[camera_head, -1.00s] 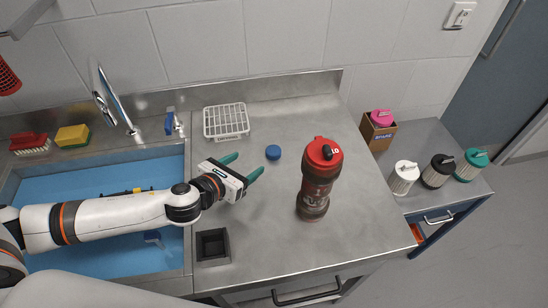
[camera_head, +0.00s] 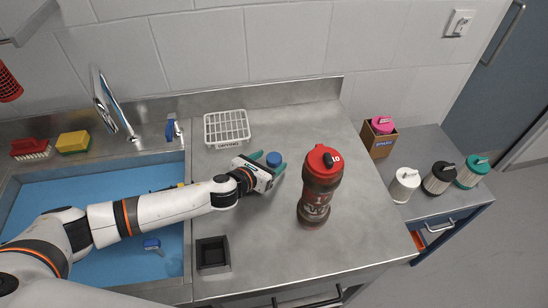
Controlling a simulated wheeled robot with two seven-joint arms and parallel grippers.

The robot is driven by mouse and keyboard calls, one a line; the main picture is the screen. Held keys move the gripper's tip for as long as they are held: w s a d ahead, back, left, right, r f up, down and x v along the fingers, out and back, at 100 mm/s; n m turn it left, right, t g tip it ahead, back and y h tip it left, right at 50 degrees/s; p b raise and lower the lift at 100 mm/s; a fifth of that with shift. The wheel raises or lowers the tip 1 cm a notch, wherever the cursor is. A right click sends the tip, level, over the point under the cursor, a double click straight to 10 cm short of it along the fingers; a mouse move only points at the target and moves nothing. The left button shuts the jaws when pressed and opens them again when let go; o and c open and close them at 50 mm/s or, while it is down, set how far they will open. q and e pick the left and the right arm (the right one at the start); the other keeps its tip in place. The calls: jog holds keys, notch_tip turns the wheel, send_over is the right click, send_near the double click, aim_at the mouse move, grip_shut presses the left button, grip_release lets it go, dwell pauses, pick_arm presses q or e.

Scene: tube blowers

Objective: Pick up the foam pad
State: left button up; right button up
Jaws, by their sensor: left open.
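A small round blue piece (camera_head: 274,158), which looks like the foam pad, is on the steel counter (camera_head: 300,255) behind the red bottle. My left gripper (camera_head: 269,161) is open, with its green fingers on either side of the blue piece. I cannot tell whether the fingers touch it. My left arm reaches in from the left across the sink. My right gripper is out of view.
A tall red bottle (camera_head: 319,188) stands close to the right of my left gripper. A white wire rack (camera_head: 227,128) is behind, and a small black box (camera_head: 212,254) is in front. The blue sink (camera_head: 100,180) is at left. Several bottles stand on the right cabinet.

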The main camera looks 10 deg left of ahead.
aim_at(271, 161)
pick_arm(q)
jog(key=shift+x, duration=0.9)
jog(key=shift+s, duration=0.1)
jog(key=shift+c, duration=0.4)
jog(key=c, duration=1)
jog(key=shift+r, duration=0.1)
notch_tip(271, 161, up, 10)
jog(key=shift+f+p, duration=0.1)
jog(key=shift+p, duration=0.35)
